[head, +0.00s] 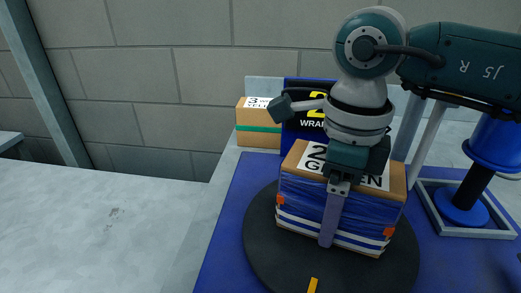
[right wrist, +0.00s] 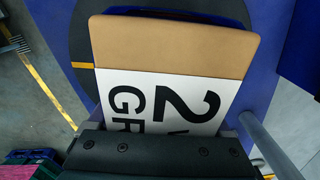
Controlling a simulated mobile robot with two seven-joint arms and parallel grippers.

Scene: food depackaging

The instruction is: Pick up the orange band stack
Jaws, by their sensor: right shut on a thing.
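A stack of boxes (head: 300,196) wrapped in blue film sits on or just above the black round turntable (head: 262,250). It has white bands, small orange patches at its corners and a tan top with a white label reading "2" and partly "GREEN". My right gripper (head: 336,214) comes down from above and is shut on this stack, with one grey-purple finger against its front face. The far finger is hidden in the head view. In the right wrist view the stack's top (right wrist: 180,45) lies between the fingers. My left gripper is not in view.
Behind stands a tan box (head: 258,118) with a green band and a "3" label. Next to it is a dark blue panel (head: 302,132) reading "WRAP". A blue roll (head: 490,150) stands in a grey frame at right. The pale tabletop (head: 100,215) at left is clear.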

